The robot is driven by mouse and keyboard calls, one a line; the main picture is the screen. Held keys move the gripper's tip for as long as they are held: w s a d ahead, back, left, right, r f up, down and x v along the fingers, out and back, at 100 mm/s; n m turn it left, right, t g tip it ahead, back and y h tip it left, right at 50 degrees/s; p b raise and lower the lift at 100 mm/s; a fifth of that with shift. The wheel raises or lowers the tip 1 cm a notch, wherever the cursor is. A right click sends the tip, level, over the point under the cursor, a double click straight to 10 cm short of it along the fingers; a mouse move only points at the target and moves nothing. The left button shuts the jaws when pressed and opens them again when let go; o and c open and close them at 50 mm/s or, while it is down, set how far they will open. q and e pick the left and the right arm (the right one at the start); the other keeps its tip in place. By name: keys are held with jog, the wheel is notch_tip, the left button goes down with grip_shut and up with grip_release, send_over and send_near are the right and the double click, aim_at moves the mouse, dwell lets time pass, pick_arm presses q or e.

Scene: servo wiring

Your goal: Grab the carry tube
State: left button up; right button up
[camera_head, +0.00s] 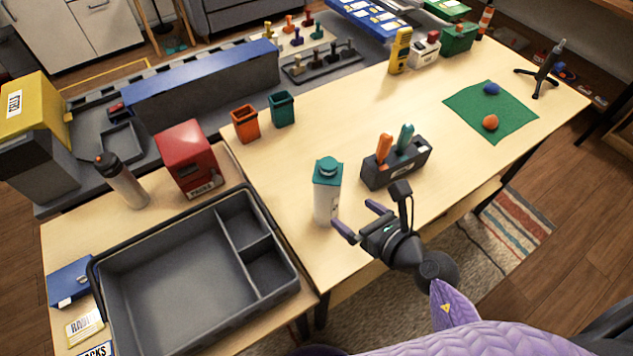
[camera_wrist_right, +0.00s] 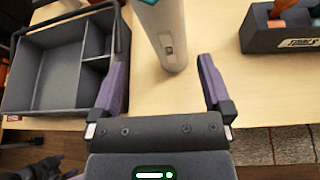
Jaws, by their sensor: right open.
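The carry tube appears to be the white upright container with a teal cap (camera_head: 326,192), standing on the wooden table near its front edge. In the right wrist view its white body (camera_wrist_right: 168,40) stands just beyond my fingertips, roughly centred between them. My right gripper (camera_head: 356,221) is open and empty, with its fingers pointing at the tube from the front right. It also shows in the right wrist view, its two purple fingers apart (camera_wrist_right: 161,78). I cannot see any contact with the tube.
A dark holder (camera_head: 396,170) with orange and teal handles stands right of the tube. A grey divided tray (camera_head: 108,288) sits to the left. Orange (camera_head: 245,124) and teal (camera_head: 281,109) bins stand behind. The table between the tube and the green mat (camera_head: 478,117) is largely clear behind the holder.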

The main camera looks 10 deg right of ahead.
aim_at(335, 194)
jog(key=shift+w+a+r+n, duration=0.1)
jog(key=shift+w+a+n, duration=0.1)
jog(key=shift+w+n, duration=0.3)
jog(key=shift+w+a+r+n, duration=0.1)
jog(key=shift+w+a+n, duration=0.1)
jog(key=shift+w, duration=0.5)
jog(key=b+x, duration=0.1)
jog(key=x, duration=0.4)
jog(key=b+x, duration=0.1)
jog(key=x, duration=0.2)
jog(key=shift+s+d+f+b, duration=0.1)
jog(key=shift+d+f+b, duration=0.15)
jog(key=shift+b, duration=0.1)
pick_arm(q)
notch_tip(335, 194, down, 2)
jog(key=shift+w+a+f, duration=0.15)
jog(key=shift+f, duration=0.05)
jog(key=shift+a, duration=0.1)
pick_arm(e)
jog(key=c, duration=1.2)
